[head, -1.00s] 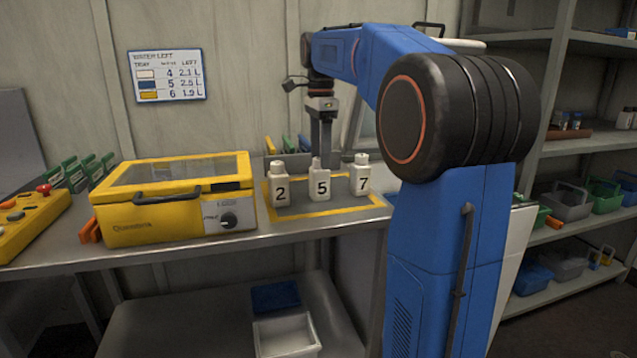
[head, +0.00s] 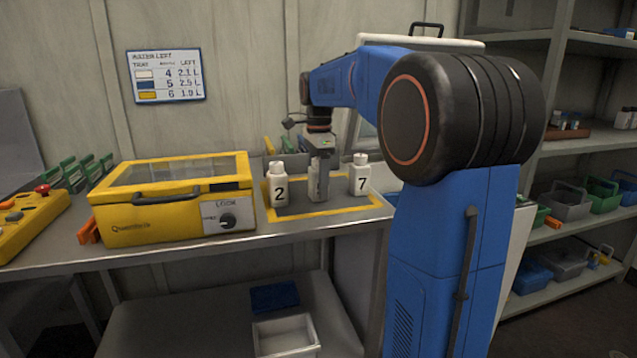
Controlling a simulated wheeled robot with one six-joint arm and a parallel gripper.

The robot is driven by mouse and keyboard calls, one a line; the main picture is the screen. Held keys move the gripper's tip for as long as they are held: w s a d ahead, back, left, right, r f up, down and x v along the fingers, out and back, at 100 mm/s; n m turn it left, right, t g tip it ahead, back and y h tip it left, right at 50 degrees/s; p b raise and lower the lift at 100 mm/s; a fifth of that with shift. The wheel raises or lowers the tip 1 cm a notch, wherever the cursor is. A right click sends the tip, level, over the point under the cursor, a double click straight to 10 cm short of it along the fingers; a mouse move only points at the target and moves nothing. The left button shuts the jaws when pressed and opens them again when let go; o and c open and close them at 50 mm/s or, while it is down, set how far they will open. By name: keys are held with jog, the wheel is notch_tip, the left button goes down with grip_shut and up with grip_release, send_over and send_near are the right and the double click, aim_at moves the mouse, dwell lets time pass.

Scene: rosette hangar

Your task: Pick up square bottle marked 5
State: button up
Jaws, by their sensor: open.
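The square white bottle marked 5 (head: 314,188) stands on the bench mat between two like bottles. Its number is now mostly covered by my gripper. My gripper (head: 319,186) is lowered over this bottle, pointing down, with its fingers at the bottle's height. The jaws are open; whether a finger touches the bottle I cannot tell. The bottle marked 2 (head: 279,190) stands to the left and the bottle marked 7 (head: 360,178) to the right, both upright.
The yellow-edged mat (head: 335,211) lies under the bottles on the bench. A yellow lidded box (head: 172,207) stands close on the left. Grey and green items stand behind the bottles. Shelves with bins (head: 570,203) are at the right.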

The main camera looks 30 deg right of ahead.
jog(key=c, duration=1.3)
jog(key=shift+r, duration=0.1)
